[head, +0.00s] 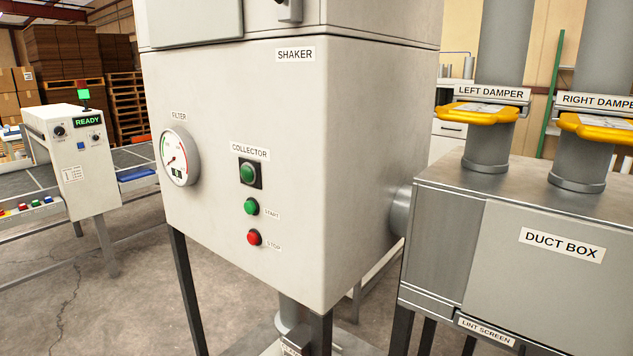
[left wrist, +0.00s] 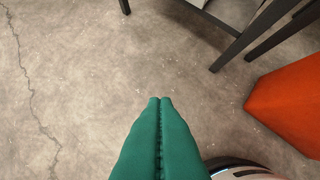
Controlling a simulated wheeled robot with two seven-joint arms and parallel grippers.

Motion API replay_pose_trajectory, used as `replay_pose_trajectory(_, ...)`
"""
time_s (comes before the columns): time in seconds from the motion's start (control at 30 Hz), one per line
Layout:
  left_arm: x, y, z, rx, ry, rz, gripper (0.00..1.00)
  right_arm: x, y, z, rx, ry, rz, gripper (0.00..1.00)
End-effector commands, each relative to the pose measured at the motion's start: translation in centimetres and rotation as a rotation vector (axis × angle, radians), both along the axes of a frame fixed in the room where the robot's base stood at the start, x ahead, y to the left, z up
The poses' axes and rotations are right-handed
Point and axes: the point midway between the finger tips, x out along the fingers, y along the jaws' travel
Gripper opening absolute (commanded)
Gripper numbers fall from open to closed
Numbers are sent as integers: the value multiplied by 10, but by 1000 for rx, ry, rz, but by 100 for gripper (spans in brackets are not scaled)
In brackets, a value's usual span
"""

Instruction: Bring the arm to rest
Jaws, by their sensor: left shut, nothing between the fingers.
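My left gripper (left wrist: 160,100) shows in the left wrist view as two green fingers pressed together, with nothing between them. It points down over bare concrete floor (left wrist: 75,75) and touches nothing. Neither of my arms shows in the head view. My right gripper is in neither view.
The collector cabinet (head: 300,200) stands close ahead on dark legs. The duct box (head: 440,230) with two yellow-handled dampers is at right. A control panel (head: 85,180) reading READY stands at left. Dark legs (left wrist: 235,50) and an orange object (left wrist: 290,105) lie near the left gripper.

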Motion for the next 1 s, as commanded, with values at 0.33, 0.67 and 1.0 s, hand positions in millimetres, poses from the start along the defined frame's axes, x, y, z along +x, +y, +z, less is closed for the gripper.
replay_pose_trajectory(0.33,-243,-34,-98,59,285,-137,0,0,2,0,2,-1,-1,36)
replay_pose_trajectory(0.67,-340,-50,-111,63,385,-209,0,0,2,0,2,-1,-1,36)
replay_pose_trajectory(1.0,-340,-50,-111,63,386,-209,0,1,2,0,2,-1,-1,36)
